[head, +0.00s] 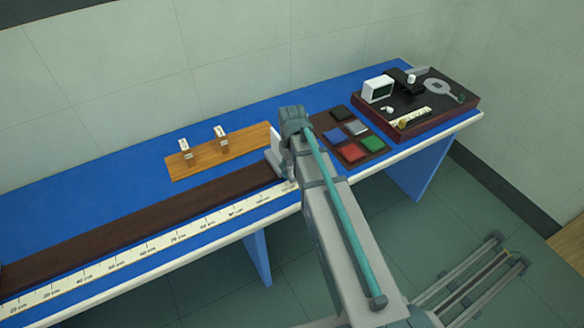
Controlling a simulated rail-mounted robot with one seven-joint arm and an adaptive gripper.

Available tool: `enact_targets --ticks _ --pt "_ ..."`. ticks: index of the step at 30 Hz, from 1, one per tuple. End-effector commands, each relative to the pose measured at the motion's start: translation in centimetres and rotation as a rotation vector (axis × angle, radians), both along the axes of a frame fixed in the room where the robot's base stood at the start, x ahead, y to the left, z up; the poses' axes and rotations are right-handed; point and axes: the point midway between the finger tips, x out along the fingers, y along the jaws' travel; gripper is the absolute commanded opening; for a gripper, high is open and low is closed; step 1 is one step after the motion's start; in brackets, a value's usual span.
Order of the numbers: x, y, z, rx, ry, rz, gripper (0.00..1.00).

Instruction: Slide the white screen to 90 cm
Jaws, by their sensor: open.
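The white screen (273,156) stands near the right end of the dark wooden rail (150,222), partly hidden behind my arm. Its base and exact spot on the scale are covered. A white ruler (150,246) with centimetre marks runs along the rail's front, its numbers rising to the right. The small print near the 90 cm area is hard to read. That area lies left of the screen. My gripper (284,168) is at the screen's right side, open. Its fingertips are mostly hidden by my arm, and I cannot tell whether they touch the screen.
A wooden board (222,152) with two small white-topped holders lies behind the rail. A board of coloured squares (352,138) and a dark tray (470,101) with instruments stand to the right. The blue bench top (90,185) is clear behind the rail on the left.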

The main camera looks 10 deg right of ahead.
Motion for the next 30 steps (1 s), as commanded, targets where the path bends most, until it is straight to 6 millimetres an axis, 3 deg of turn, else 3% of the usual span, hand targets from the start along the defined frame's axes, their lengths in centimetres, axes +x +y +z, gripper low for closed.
enact_targets --ticks 6,15,30 --pt "0.0 0.0 -0.03 0.0 0.0 0.0 0.48" --pt "-0.01 0.0 -0.01 0.0 0.0 0.0 0.0" --pt "-0.42 -0.24 -0.03 0.001 0.001 -0.022 0.0"
